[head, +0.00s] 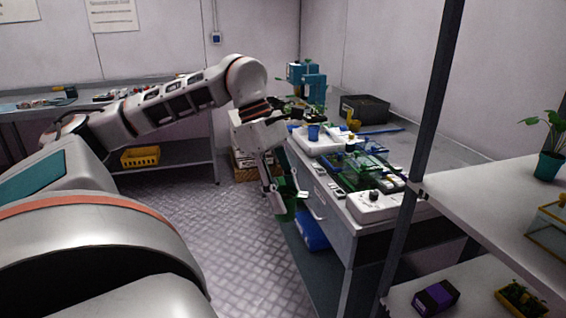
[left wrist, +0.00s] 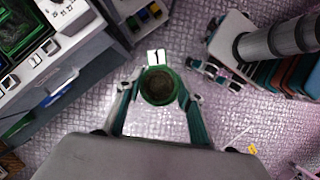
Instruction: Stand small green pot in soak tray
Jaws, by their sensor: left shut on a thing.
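My left gripper (head: 284,200) is shut on the small green pot (left wrist: 160,86). It holds the pot upright in the air over the aisle floor, beside the front of the bench. The left wrist view looks down into the pot, which has a dark brown inside. In the head view the pot (head: 287,211) is partly hidden by the fingers. A green tray-like thing (head: 352,166) lies on the bench top among other gear; I cannot tell whether it is the soak tray. Jointed parts (left wrist: 222,74) at the right of the wrist view may be my right gripper, their state unclear.
The bench (head: 330,207) with drawers stands right of my left gripper. A rack shelf (head: 480,215) with a dark post is at the near right. The floor (head: 225,240) is clear.

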